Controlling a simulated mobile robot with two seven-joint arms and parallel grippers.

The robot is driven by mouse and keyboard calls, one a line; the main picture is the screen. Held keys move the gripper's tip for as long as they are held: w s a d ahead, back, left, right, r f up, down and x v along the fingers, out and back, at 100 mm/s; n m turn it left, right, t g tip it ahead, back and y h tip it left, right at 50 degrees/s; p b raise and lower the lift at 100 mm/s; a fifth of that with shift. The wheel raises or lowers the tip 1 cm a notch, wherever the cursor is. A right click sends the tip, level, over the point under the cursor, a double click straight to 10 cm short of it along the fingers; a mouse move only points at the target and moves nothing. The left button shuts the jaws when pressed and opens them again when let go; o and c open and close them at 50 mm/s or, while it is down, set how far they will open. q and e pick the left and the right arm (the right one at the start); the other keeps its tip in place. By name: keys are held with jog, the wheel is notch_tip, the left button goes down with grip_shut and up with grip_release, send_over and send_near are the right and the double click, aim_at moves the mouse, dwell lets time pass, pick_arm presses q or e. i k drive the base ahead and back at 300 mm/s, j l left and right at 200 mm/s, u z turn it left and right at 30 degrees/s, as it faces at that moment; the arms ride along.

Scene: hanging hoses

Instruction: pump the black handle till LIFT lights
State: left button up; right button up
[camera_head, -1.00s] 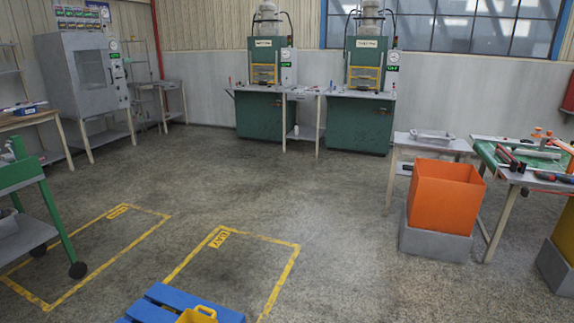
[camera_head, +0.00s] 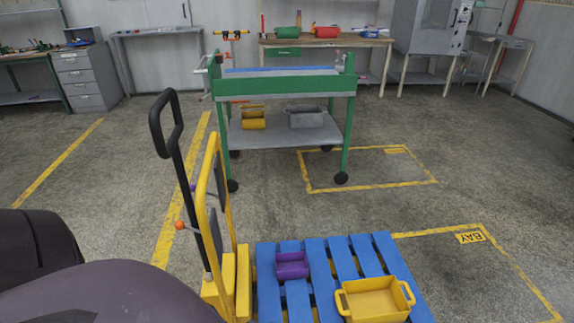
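The black handle (camera_head: 170,130) is a looped grip on a black shaft. It stands upright, tilted a little to the left, on a yellow pallet truck (camera_head: 243,280) in the left middle of the head view. An orange knob (camera_head: 180,225) sits low beside the shaft. The truck is at the left end of a blue pallet (camera_head: 320,262). No LIFT light can be made out. Dark rounded parts of my own arm fill the lower left, in front of the truck's base. Neither gripper shows.
The pallet carries a purple bin (camera_head: 291,265) and a yellow bin (camera_head: 374,299). A green trolley (camera_head: 282,98) with bins on its lower shelf stands behind. Workbenches and a grey drawer cabinet (camera_head: 86,76) line the back. Floor to the right, marked BAY, is clear.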

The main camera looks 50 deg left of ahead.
aim_at(171, 148)
jog(key=i+l+u, duration=0.1)
jog(key=u, duration=0.3)
jog(key=i+l+u, duration=0.15)
jog(key=u, duration=0.2)
jog(key=i+l+u, duration=0.1)
jog(key=l+u, duration=0.15)
jog(key=u, duration=0.15)
jog(key=i+l+u, duration=0.15)
jog(key=u, duration=0.15)
jog(key=i+l+u, duration=0.1)
jog(key=l+u, duration=0.2)
